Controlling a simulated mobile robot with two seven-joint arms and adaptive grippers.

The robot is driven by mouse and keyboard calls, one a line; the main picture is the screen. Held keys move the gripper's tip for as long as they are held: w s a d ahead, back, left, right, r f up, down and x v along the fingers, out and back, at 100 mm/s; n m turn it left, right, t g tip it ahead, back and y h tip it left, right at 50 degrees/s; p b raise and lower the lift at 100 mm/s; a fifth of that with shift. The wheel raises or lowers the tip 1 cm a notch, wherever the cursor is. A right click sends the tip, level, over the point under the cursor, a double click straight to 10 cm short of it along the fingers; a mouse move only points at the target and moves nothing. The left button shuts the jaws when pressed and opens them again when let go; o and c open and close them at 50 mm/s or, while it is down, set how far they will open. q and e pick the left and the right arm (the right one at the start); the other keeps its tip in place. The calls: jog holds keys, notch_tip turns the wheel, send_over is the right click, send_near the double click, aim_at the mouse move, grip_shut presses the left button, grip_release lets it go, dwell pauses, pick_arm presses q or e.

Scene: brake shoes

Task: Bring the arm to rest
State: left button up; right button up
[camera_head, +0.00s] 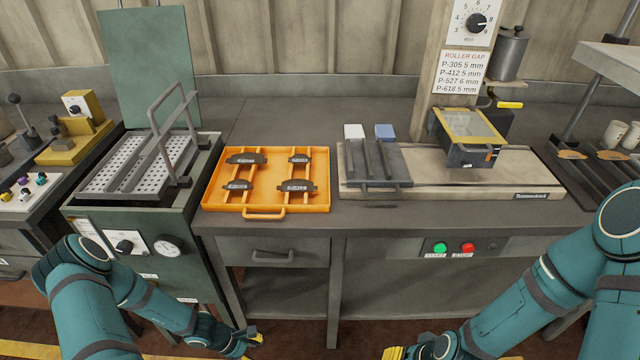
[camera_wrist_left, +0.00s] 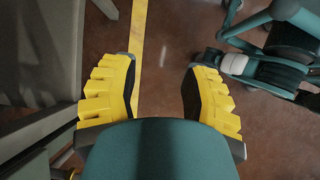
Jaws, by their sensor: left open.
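My left gripper (camera_head: 250,338) is low at the bottom of the head view, in front of the bench and below its top. In the left wrist view my left gripper (camera_wrist_left: 160,90) has its two yellow fingers wide apart with nothing between them. The floor with a yellow line (camera_wrist_left: 138,45) shows beyond them. My right gripper (camera_head: 400,351) is at the bottom edge of the head view, partly cut off, so its jaws cannot be read. Both teal arms hang in front of the bench.
An orange tray (camera_head: 205,190) with several dark brake shoes sits on the bench. Left of it stands a green machine (camera_head: 190,225) with a raised lid. Right of it is a roller machine (camera_head: 520,178) with a dial above. Start and stop buttons (camera_head: 454,249) are on the bench front.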

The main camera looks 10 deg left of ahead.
pick_arm(q)
jog(key=d+r+m+y, duration=0.2)
jog(key=d+r+m, duration=1.5)
jog(key=m, duration=0.1)
jog(key=shift+d+r+m, duration=0.2)
jog(key=shift+d+m, duration=0.15)
jog(key=shift+m, duration=0.05)
jog(key=shift+s+a, duration=0.1)
